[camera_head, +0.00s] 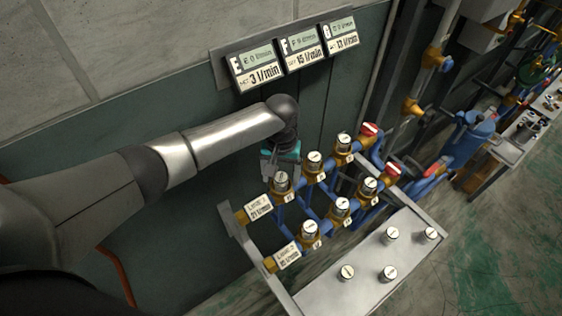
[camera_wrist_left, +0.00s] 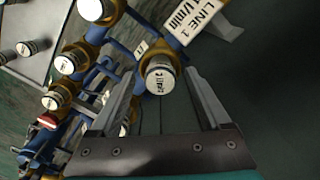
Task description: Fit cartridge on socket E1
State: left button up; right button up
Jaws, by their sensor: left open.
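My left gripper (camera_head: 280,168) is open at the upper pipe line, right by its leftmost cartridge (camera_head: 281,183). In the left wrist view that cartridge (camera_wrist_left: 160,80) shows between the two spread fingers, with a gap visible on each side. It is a short metal cylinder with a pale marked top, standing in a brass fitting. Similar cartridges stand along both lines, such as one on the upper line (camera_head: 314,163) and one on the lower line (camera_head: 309,231). The small socket tags are too blurred to tell which is E1. My right gripper is not in view.
Several loose cartridges, such as one at the front (camera_head: 347,273), stand on a grey tray (camera_head: 330,297). Blue pipes with red-capped ends (camera_head: 369,129) crowd the rack. Line labels (camera_head: 258,208) stick out at left. A display panel (camera_head: 255,66) hangs on the wall.

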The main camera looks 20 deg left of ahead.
pick_arm(q)
notch_tip(320, 180, up, 15)
dwell(0.3)
jog(key=shift+p, duration=0.35)
notch_tip(320, 180, up, 6)
jog(key=p, duration=0.3)
jog(key=shift+p, duration=0.4)
jog(key=shift+f, duration=0.1)
